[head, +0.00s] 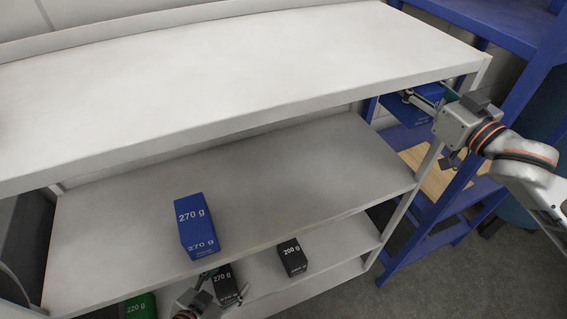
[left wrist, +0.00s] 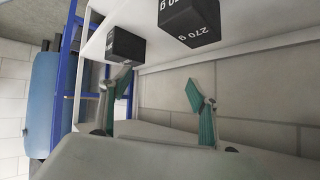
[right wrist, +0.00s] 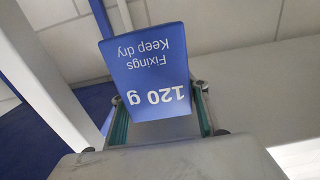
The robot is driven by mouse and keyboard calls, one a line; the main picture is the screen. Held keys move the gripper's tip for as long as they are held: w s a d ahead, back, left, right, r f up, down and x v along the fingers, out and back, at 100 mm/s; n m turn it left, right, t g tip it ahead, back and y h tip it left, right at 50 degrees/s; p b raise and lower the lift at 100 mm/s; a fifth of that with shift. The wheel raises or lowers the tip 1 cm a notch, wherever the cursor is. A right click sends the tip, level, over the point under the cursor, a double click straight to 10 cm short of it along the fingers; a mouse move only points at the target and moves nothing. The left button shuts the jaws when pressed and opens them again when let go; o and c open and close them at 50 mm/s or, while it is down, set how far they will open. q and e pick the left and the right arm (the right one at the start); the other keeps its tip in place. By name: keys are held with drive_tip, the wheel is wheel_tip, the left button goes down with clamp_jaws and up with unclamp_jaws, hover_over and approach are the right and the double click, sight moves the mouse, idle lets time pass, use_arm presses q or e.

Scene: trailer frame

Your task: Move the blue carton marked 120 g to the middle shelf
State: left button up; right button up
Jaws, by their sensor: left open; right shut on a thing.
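The blue carton marked 120 g (right wrist: 152,72) is between the fingers of my right gripper (right wrist: 160,108), which is shut on it; its label is upside down in the right wrist view. In the head view the blue carton (head: 402,110) is at the right end of the shelf unit, under the top board, partly hidden by my right gripper (head: 430,97). The middle shelf (head: 310,170) carries a blue carton marked 270 g (head: 197,226). My left gripper (head: 225,285) is open near the black 270 g carton on the lower shelf; its spread fingers show in the left wrist view (left wrist: 160,102).
The lower shelf holds a black 270 g carton (head: 224,280), a black 200 g carton (head: 291,257) and a green carton (head: 140,306). A blue rack (head: 500,120) stands on the right. The top board (head: 230,70) overhangs the middle shelf, whose right half is clear.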

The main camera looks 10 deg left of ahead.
drive_tip(key=shift+f, duration=0.15)
use_arm(q)
drive_tip(key=f+b, duration=0.1)
drive_tip(key=b, duration=0.1)
drive_tip(key=a+f+b, duration=0.1)
drive_tip(key=f+b, duration=0.1)
drive_tip(key=shift+w, duration=0.2)
drive_tip(key=shift+s+d+f+b, duration=0.3)
drive_tip(key=shift+f+b, duration=0.3)
drive_tip(key=shift+b, duration=0.5)
use_arm(e)
wheel_tip(320, 180, down, 20)
drive_tip(key=shift+r, duration=0.15)
use_arm(q)
drive_tip(key=shift+w+r, duration=0.2)
drive_tip(key=shift+r, duration=0.1)
drive_tip(key=shift+w+r+m, duration=0.3)
drive_tip(key=shift+w+r, duration=0.05)
drive_tip(key=shift+w, duration=0.15)
